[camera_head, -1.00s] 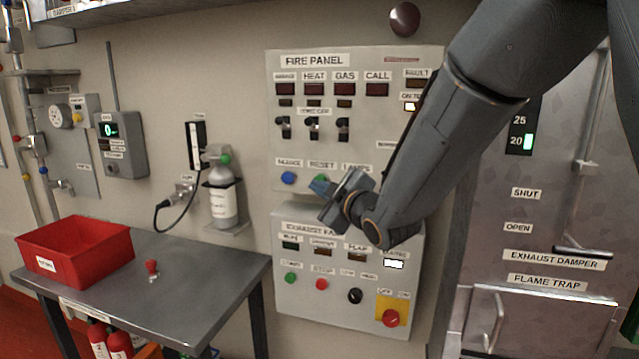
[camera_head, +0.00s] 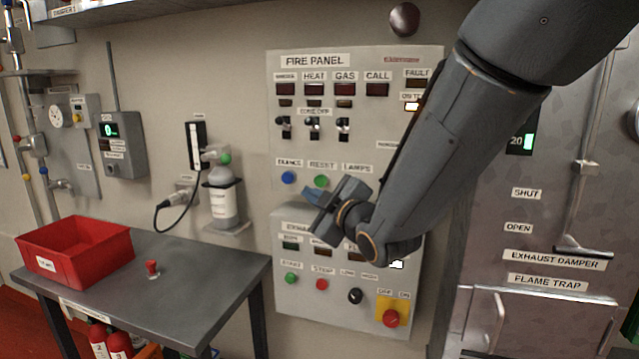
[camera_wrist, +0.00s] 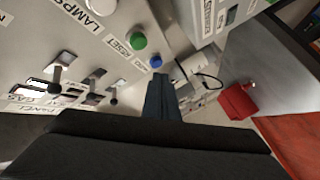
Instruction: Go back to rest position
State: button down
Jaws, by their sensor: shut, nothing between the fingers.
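My gripper (camera_head: 314,196) is shut and empty in the head view. It hangs in front of the wall panels, just below the green RESET button (camera_head: 321,181) and the blue button (camera_head: 288,178) of the fire panel (camera_head: 357,70). In the wrist view the shut fingers (camera_wrist: 160,85) point towards the gap beside the blue button (camera_wrist: 155,61), with the green button (camera_wrist: 138,40) just above. I cannot tell the exact gap between the fingertips and the panel. My arm hides part of the fire panel's right side and part of the exhaust fan panel (camera_head: 330,306).
A metal table (camera_head: 200,290) at the left carries a red bin (camera_head: 105,255) and a small red-topped item (camera_head: 152,268). A gas bottle (camera_head: 222,200) stands on a wall bracket. The exhaust damper cabinet (camera_head: 490,230) is at the right, behind my arm.

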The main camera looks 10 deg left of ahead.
dwell(0.4)
jog(key=s+d+f+m+g+h, duration=0.2)
jog(key=d+f+m+h, duration=0.3)
jog(key=d+f, duration=0.5)
jog(key=s+d+f+m+g+h, duration=0.2)
jog(key=d+f+m+h, duration=0.25)
jog(key=d, duration=0.95)
jog(key=s+d+f+m+g+h, duration=0.1)
jog(key=s+d+f+m+g, duration=0.2)
jog(key=s+d, duration=0.3)
jog(key=s+d+f+m+g, duration=0.4)
jog(key=s+d+m, duration=0.1)
jog(key=s, duration=0.7)
jog(key=shift+s+d+g+h, duration=0.35)
jog(key=shift+s+d+g, duration=0.05)
jog(key=shift+d, duration=0.45)
jog(key=shift+m, duration=0.25)
